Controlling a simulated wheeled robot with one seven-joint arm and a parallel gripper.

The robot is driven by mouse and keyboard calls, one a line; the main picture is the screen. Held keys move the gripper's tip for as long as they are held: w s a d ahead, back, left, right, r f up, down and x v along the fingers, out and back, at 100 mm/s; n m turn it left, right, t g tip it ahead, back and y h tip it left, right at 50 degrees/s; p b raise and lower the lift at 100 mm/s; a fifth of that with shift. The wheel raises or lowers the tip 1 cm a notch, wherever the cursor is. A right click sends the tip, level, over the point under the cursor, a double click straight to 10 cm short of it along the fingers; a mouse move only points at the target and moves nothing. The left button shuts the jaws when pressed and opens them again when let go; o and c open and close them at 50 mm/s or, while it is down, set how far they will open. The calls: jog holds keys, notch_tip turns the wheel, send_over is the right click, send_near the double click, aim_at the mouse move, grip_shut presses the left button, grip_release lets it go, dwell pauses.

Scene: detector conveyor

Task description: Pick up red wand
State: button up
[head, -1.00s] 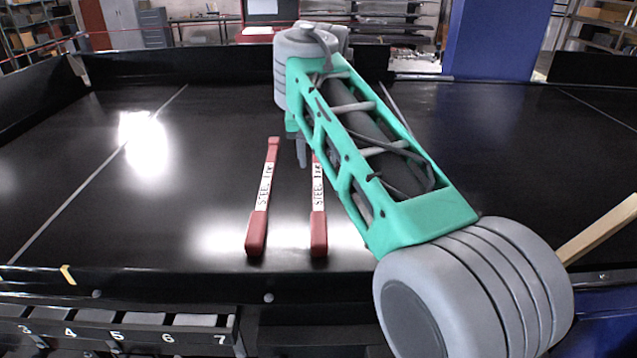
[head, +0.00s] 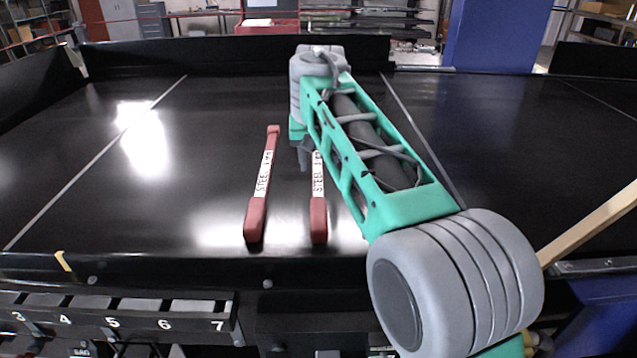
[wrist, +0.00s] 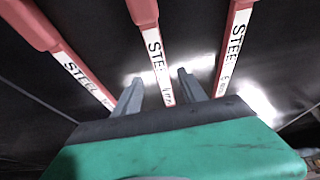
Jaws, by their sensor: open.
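Several red wands with white labels reading STEEL lie side by side on the black conveyor surface. In the head view the left wand (head: 257,215) lies clear of my arm, and another wand (head: 318,220) lies to its right, its far end hidden behind my arm. The wrist view shows three wands: left (wrist: 38,28), middle (wrist: 146,14) and right (wrist: 238,20). My gripper (head: 304,162) is over the wands, mostly hidden by my arm in the head view. In the wrist view its two fingers (wrist: 159,78) are open, with the middle wand's white shaft between them. Contact cannot be told.
The black conveyor surface (head: 530,150) is wide and mostly bare, with raised dark side walls (head: 230,55). Numbered slots (head: 165,323) sit below its front edge. A wooden strip (head: 595,225) slants at the right. A blue pillar (head: 500,35) stands behind.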

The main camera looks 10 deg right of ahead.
aim_at(318, 178)
jog(key=x, duration=0.4)
jog(key=shift+f+p, duration=0.35)
jog(key=shift+f, duration=0.05)
grip_shut()
jog(key=shift+a, duration=0.1)
